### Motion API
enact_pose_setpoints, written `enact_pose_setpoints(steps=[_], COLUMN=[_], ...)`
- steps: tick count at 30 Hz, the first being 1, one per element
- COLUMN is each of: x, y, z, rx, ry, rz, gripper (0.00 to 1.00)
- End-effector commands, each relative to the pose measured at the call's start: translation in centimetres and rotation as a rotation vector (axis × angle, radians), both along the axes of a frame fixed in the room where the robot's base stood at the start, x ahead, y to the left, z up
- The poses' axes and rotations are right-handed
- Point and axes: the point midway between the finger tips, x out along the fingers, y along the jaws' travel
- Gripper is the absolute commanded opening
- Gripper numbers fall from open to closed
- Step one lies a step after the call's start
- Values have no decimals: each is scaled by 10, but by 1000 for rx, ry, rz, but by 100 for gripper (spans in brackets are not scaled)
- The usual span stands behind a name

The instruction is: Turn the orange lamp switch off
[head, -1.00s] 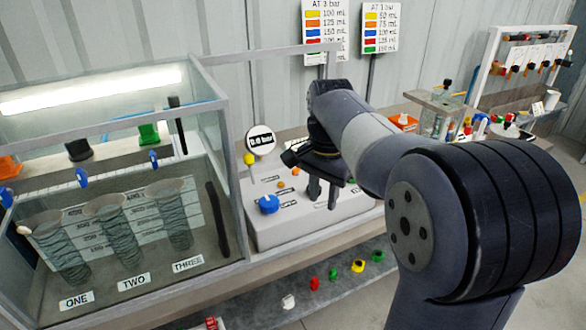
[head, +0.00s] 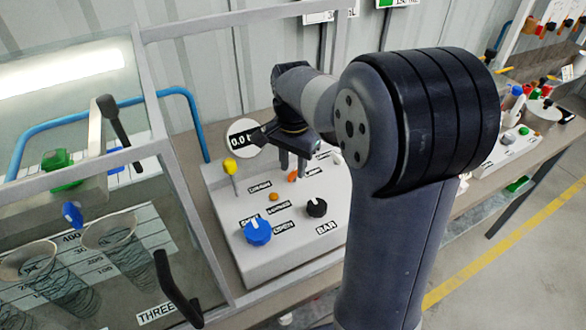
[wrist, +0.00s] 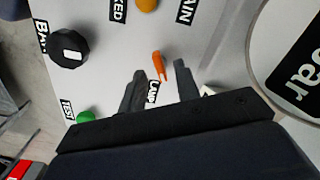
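The orange lamp switch (head: 292,177) is a small lever on the grey control panel (head: 285,262), beside its label. In the wrist view the orange lever (wrist: 160,66) stands by the LAMP label, its tip pointing toward the space between my fingers. My gripper (head: 292,164) is over the back part of the panel. In the wrist view my gripper (wrist: 159,76) has its two fingers apart, one on each side of the lever's line, with nothing held. I cannot tell whether a finger touches the lever.
A green button (wrist: 86,117) lies near the TEST label. A glass-walled tank stands at left.

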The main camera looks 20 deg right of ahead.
Motion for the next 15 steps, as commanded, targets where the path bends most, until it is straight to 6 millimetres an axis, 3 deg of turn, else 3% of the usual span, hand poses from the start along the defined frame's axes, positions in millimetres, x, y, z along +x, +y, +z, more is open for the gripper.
enact_pose_setpoints(steps=[6,15], x=[0,0], y=[0,0], z=[-16,-17], rx=[0,0], ry=[1,0], rz=[0,0], gripper=[31,28])
